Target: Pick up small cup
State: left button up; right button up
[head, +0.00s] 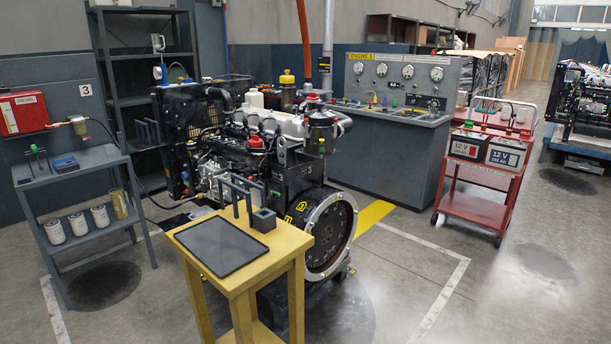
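No object is clearly a small cup. A small dark square block or holder (264,220) sits at the back right of the yellow table (283,246), beside a flat black tray (221,246). Dark upright prongs (243,198) stand behind the tray. Neither of my grippers is in view.
A diesel engine (265,150) stands right behind the yellow table. White filters (78,224) stand on the bench's lower shelf. A grey control console (385,150) is behind, and a red battery cart (480,190) is at the right. The right foreground floor is clear.

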aim_at(109, 149)
jog(key=i+l+u, duration=0.25)
jog(key=i+u, duration=0.15)
jog(key=i, duration=0.25)
jog(key=i+l+u, duration=0.4)
jog(key=i, duration=0.2)
jog(key=i+l+u, duration=0.45)
jog(key=l, duration=0.25)
jog(key=i+u, duration=0.1)
jog(key=u, duration=0.45)
jog(key=j+u, duration=1.2)
jog(key=i+j+z, duration=0.25)
jog(key=i, duration=0.2)
jog(key=i+j+z, duration=0.3)
jog(key=i+j, duration=0.15)
jog(key=i+l+z, duration=0.1)
jog(key=i+z, duration=0.25)
jog(key=i, duration=0.2)
jog(key=i+z, duration=0.3)
jog(key=i, duration=0.25)
jog(key=i+j+z, duration=0.35)
jog(key=i, duration=0.15)
jog(key=i+l+z, duration=0.15)
jog(key=i+z, duration=0.2)
jog(key=z, duration=0.15)
jog(key=i+z, duration=0.3)
jog(key=z, duration=0.2)
jog(key=i+j+z, duration=0.1)
jog(key=i+z, duration=0.35)
jog(key=i+j+z, duration=0.2)
jog(key=z, duration=0.3)
